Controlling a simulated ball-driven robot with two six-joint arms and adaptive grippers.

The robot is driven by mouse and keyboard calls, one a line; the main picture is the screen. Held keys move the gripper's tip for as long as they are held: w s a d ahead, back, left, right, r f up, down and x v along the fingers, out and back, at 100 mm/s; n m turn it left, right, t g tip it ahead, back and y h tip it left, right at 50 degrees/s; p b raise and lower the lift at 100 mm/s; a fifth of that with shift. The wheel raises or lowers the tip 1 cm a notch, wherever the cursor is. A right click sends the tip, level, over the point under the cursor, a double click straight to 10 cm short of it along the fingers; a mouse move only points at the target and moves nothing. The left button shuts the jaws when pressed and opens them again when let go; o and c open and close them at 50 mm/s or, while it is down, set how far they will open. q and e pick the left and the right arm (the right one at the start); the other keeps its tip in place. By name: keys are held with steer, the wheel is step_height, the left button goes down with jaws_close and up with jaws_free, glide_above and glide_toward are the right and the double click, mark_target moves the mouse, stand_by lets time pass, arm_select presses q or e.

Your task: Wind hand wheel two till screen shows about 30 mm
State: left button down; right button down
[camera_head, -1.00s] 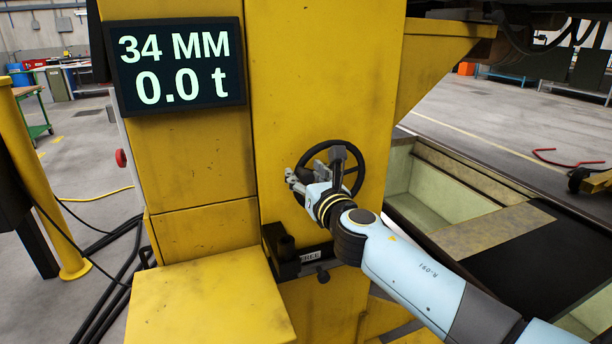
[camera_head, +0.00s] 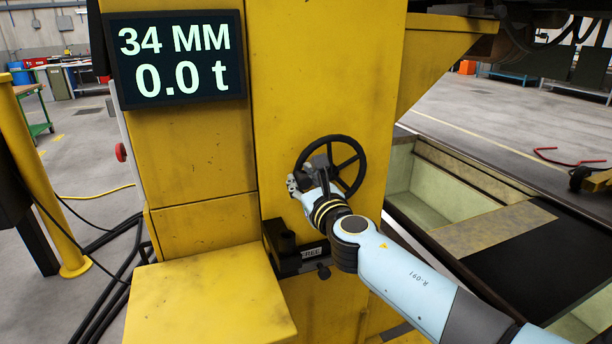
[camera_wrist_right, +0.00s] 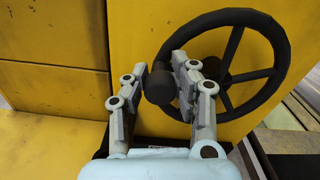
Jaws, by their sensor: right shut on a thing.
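The black hand wheel (camera_head: 343,139) is on the front of the yellow column. It also shows in the right wrist view (camera_wrist_right: 283,62), with its spokes and a dark knob (camera_wrist_right: 159,86) near its left rim. My right gripper (camera_head: 301,182) is at the wheel's left side. In the wrist view its two fingers (camera_wrist_right: 156,92) stand either side of the knob, shut on it. My forearm and wrist cover the lower part of the wheel in the head view. The screen (camera_head: 178,60) reads 34 MM and 0.0 t. My left gripper is not in view.
A black bracket (camera_head: 285,250) with a partly hidden label sits below the wheel. A yellow box top (camera_head: 205,305) juts out at the lower left. A pit (camera_head: 450,185) lies right of the column. A yellow post (camera_head: 48,180) and black cables are at the left.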

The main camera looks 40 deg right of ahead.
steer(key=shift+f, duration=0.15)
steer(key=c, duration=1.1)
jaws_free()
steer(key=shift+s, duration=0.1)
steer(key=v, duration=1.1)
steer(key=shift+s, duration=0.4)
steer(key=shift+f, duration=0.1)
